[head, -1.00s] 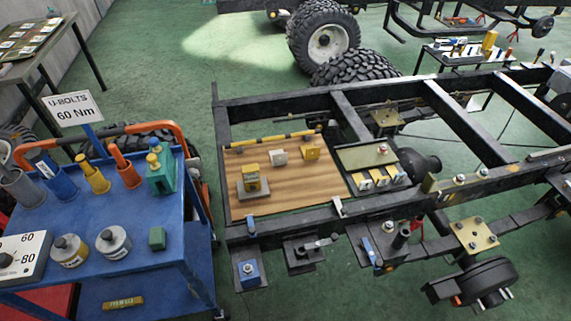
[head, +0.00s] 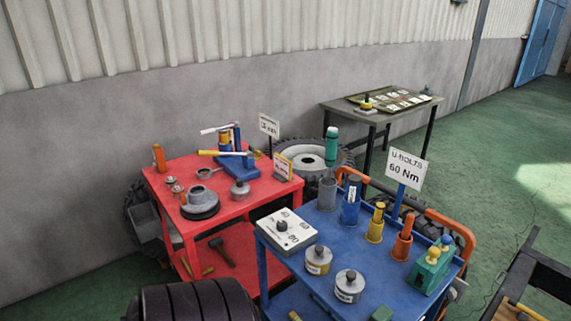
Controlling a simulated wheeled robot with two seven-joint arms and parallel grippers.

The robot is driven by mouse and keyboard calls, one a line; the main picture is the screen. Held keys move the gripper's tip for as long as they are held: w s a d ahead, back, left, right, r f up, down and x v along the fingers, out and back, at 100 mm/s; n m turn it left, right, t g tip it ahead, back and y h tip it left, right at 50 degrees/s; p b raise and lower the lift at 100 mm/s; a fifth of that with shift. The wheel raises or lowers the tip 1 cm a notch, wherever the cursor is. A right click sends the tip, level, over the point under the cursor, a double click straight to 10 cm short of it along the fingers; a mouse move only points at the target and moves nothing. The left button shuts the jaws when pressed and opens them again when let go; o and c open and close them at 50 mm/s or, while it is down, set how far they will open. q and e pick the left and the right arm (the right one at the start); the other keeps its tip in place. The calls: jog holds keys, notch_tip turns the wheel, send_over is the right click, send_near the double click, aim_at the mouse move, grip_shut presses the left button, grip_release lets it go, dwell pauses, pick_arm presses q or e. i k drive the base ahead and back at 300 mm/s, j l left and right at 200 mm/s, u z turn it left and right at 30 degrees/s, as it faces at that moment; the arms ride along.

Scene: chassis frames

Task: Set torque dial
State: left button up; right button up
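The torque dial is a white box (head: 287,236) with a black knob (head: 281,226) on its top. It sits at the left corner of the blue cart's top. An 80 shows on its face near the knob; the other marks and the knob's pointer are too small to read. A white sign (head: 407,169) on a blue post at the cart reads "U-BOLTS 60 Nm". Neither of my grippers shows in the head view.
The blue cart (head: 329,232) also bears two round metal canisters, colored tool holders and a green block. A red cart (head: 226,201) with tools stands behind it to the left. A black ribbed cylinder (head: 195,300) is at front left. Green floor (head: 500,190) is open at right.

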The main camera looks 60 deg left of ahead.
aim_at(282, 226)
jog(key=u, duration=2.05)
jog(key=i+j, duration=0.25)
jog(key=i+u, duration=0.05)
